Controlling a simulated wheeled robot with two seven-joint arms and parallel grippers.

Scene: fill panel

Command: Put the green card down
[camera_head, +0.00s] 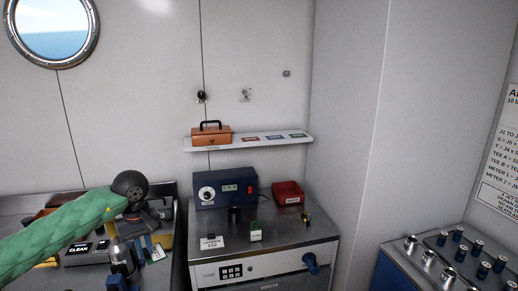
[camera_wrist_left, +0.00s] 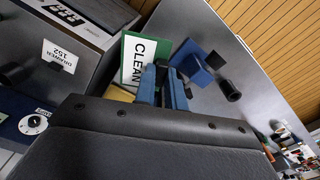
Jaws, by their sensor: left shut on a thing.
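A green-and-white card (camera_head: 157,253) is at the fingertips of my left gripper (camera_head: 145,243), over the right part of the left bench. In the left wrist view the card (camera_wrist_left: 140,58) shows the word CLEAN and a green border, just beyond the blue fingers (camera_wrist_left: 164,86). The left gripper is shut on it. Whether the card touches a surface below cannot be told. A second small green-and-white card (camera_head: 256,232) stands on the cabinet top to the right. My right gripper is not in view.
The cabinet top (camera_head: 290,233) holds a blue dial box (camera_head: 226,188), a red bin (camera_head: 288,193), a dark cylinder (camera_head: 234,214) and a white label (camera_head: 211,243). A wall shelf (camera_head: 250,145) carries an orange box (camera_head: 211,134).

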